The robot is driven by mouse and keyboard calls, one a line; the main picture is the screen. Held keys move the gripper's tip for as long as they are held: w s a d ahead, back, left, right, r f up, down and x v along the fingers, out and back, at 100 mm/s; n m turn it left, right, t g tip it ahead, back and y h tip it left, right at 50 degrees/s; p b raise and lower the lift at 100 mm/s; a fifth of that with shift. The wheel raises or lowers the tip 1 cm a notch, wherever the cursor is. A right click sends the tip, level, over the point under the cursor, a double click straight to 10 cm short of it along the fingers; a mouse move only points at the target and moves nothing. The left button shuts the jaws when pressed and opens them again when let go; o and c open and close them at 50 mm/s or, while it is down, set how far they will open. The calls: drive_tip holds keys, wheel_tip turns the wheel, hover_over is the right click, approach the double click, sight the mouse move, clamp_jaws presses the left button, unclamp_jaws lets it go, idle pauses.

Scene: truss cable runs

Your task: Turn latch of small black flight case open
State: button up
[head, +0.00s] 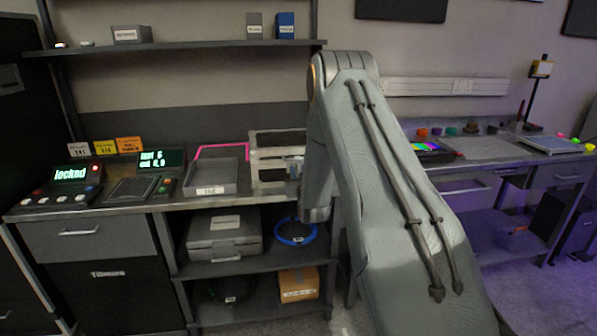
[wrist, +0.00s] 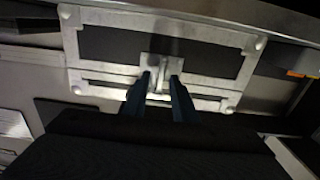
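The small black flight case (head: 280,138) stands on the worktop left of my arm in the head view, with black panels and silver edging. In the wrist view the case (wrist: 205,48) fills the upper middle. Its silver latch (wrist: 162,65) sits at the middle of the front, over the seam. My gripper (wrist: 160,78) is at the latch, with its two dark fingers apart and a narrow upright latch part between them. A gap seems to show beside that part; contact is hard to judge. My arm hides much of the gripper in the head view.
A grey tray (head: 212,178) and a pink frame (head: 222,151) lie left of the case. A console reading "locked" (head: 72,185) and a small display (head: 160,160) stand further left. A shelf (head: 180,47) runs above; a grey case (head: 224,233) sits below.

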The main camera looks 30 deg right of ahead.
drive_tip(key=shift+w, duration=0.1)
clamp_jaws()
drive_tip(key=shift+m, duration=0.3)
drive_tip(key=m+b, duration=0.2)
drive_tip(key=m, duration=0.1)
drive_tip(key=shift+d+f, duration=0.15)
drive_tip(key=shift+d, duration=0.05)
drive_tip(key=m+b, duration=0.1)
drive_tip(key=m, duration=0.1)
drive_tip(key=m+b, duration=0.1)
drive_tip(key=m, duration=0.1)
drive_tip(key=shift+d+f, duration=0.1)
drive_tip(key=shift+d, duration=0.1)
drive_tip(key=m+b, duration=0.2)
drive_tip(key=m, duration=0.3)
drive_tip(key=shift+d+f, duration=0.15)
drive_tip(key=m+b, duration=0.1)
drive_tip(key=m, duration=0.4)
drive_tip(key=shift+s+f+b, duration=0.2)
drive_tip(key=shift+b, duration=0.2)
drive_tip(key=shift+m, duration=0.3)
